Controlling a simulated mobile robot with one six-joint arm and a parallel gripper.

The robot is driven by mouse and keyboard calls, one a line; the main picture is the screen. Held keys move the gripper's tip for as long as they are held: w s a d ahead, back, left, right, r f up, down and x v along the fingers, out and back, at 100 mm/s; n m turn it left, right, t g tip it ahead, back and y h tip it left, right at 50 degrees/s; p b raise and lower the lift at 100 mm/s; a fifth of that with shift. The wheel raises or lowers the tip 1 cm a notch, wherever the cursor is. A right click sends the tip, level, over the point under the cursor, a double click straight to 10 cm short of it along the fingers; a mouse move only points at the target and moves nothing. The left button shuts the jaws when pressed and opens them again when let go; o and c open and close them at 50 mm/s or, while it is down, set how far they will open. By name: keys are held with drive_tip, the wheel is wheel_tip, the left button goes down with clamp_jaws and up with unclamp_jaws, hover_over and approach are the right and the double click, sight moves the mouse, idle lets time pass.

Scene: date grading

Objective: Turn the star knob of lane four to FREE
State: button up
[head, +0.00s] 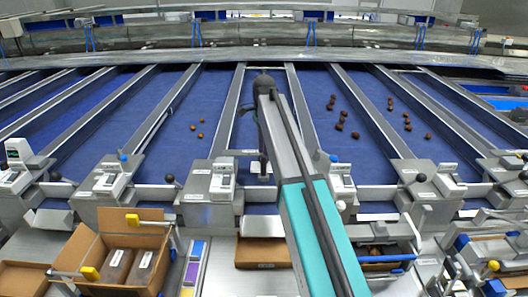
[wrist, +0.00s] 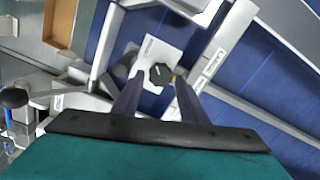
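In the wrist view a black star knob (wrist: 160,74) with a pale pointer mark sits on a light plate (wrist: 150,52) with a small label. A small yellow mark shows at its right edge. My gripper (wrist: 158,82) is open, its two dark fingers apart on either side of the knob in the picture. I cannot tell whether they touch it or are still short of it. The lane number and the FREE marking are too small to read. In the head view my arm hides the knob.
Blue lanes with metal dividers (head: 334,121) run away from me; dark dates (head: 341,127) lie on some. Lane-end units (head: 222,180) stand close on both sides of my arm. A cardboard box (head: 84,246) stands front left. In the wrist view a black ball knob (wrist: 14,97) is at left.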

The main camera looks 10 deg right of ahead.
drive_tip(key=shift+f, duration=0.9)
drive_tip(key=c, duration=0.8)
drive_tip(key=shift+o, duration=0.2)
